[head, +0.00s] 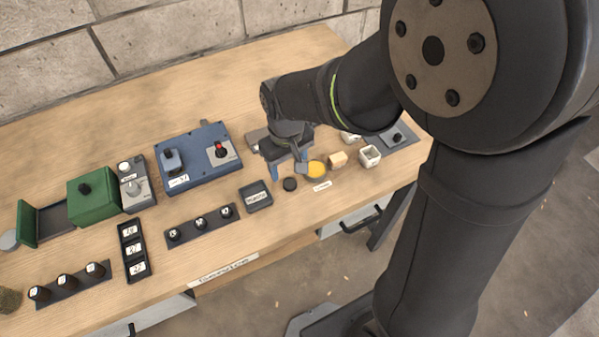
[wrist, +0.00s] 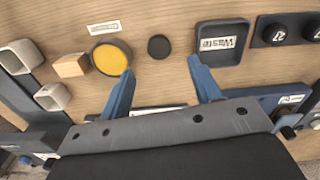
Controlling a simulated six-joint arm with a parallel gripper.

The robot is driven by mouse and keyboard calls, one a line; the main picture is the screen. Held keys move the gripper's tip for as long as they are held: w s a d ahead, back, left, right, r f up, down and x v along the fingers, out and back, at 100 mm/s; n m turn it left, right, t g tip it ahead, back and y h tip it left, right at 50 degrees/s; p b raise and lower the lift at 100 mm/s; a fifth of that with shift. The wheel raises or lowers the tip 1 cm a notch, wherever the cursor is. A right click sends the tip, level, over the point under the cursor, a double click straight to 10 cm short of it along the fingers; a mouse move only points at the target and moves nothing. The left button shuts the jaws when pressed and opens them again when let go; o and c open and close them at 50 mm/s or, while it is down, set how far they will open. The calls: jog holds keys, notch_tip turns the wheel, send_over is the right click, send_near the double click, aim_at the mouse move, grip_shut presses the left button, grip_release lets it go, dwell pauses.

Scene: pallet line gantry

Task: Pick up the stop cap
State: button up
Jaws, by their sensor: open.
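My gripper (head: 289,168) is open and empty, pointing down over the right part of the bench, with its two blue fingers spread; it also shows in the wrist view (wrist: 160,66). A small black disc (head: 290,184) lies flat on the wood, just beyond the gap between the fingertips in the wrist view (wrist: 159,46). A yellow round piece in a grey ring (head: 316,168) lies beside it, close to one fingertip in the wrist view (wrist: 111,58). No readable mark shows which piece is the stop cap.
A tray marked Waste (head: 249,189) lies left of the black disc. A tan block (head: 338,159) and white hollow blocks (head: 370,156) stand to the right. A blue box (head: 200,178) with a red-topped knob, black-capped racks (head: 205,226) and a green box (head: 92,207) stand left.

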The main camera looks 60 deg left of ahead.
aim_at(290, 183)
jog(key=shift+f, duration=3.1)
jog(key=c, duration=1.1)
